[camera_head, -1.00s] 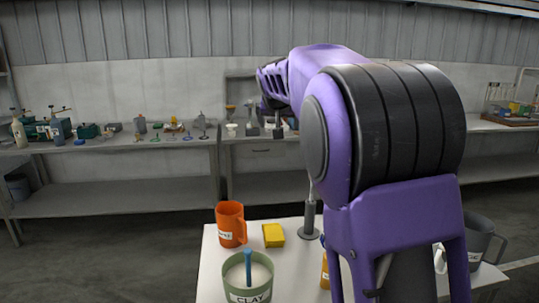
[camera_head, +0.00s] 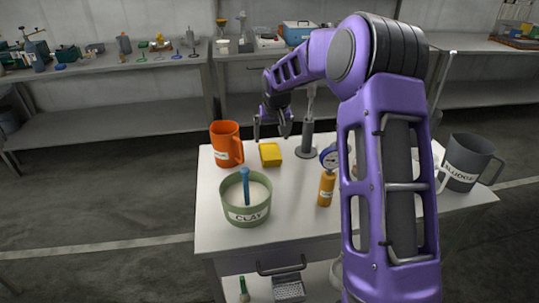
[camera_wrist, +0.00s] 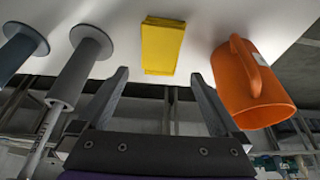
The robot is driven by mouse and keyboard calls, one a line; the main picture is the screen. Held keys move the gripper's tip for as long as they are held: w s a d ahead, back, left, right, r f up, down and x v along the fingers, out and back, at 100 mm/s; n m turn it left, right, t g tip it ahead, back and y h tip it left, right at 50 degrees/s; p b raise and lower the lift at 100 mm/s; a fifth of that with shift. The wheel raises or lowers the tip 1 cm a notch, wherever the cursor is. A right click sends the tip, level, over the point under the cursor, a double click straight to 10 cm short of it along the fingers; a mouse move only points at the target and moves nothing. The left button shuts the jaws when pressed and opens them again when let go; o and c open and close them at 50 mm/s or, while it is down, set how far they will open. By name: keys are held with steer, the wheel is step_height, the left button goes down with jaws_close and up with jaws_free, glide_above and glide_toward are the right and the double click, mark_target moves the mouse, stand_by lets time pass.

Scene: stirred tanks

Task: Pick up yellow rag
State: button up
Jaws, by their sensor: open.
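The yellow rag (camera_head: 270,154) is a small folded block lying flat on the white table, just right of the orange mug. It also shows in the wrist view (camera_wrist: 163,46), beyond the fingertips and roughly centred between them. My gripper (camera_head: 271,130) is above the table's far side, behind and over the rag, with its fingers pointing down. In the wrist view my two fingers (camera_wrist: 158,76) are spread wide with nothing between them. The fingers appear apart from the rag.
The orange mug (camera_head: 226,144) stands close left of the rag, and a grey stand (camera_head: 306,140) close right. The green CLAY pot (camera_head: 246,211), an orange gauge cylinder (camera_head: 326,188) and a grey SLUDGE mug (camera_head: 467,162) share the white table (camera_head: 215,240). Cluttered workbenches (camera_head: 120,70) line the wall.

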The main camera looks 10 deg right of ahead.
mark_target(269, 150)
steer(key=x, duration=0.7)
steer(key=shift+w+a+f, duration=0.1)
steer(key=shift+f, duration=0.3)
steer(key=c, duration=1.2)
steer(key=shift+r, duration=0.1)
step_height(269, 150, up, 10)
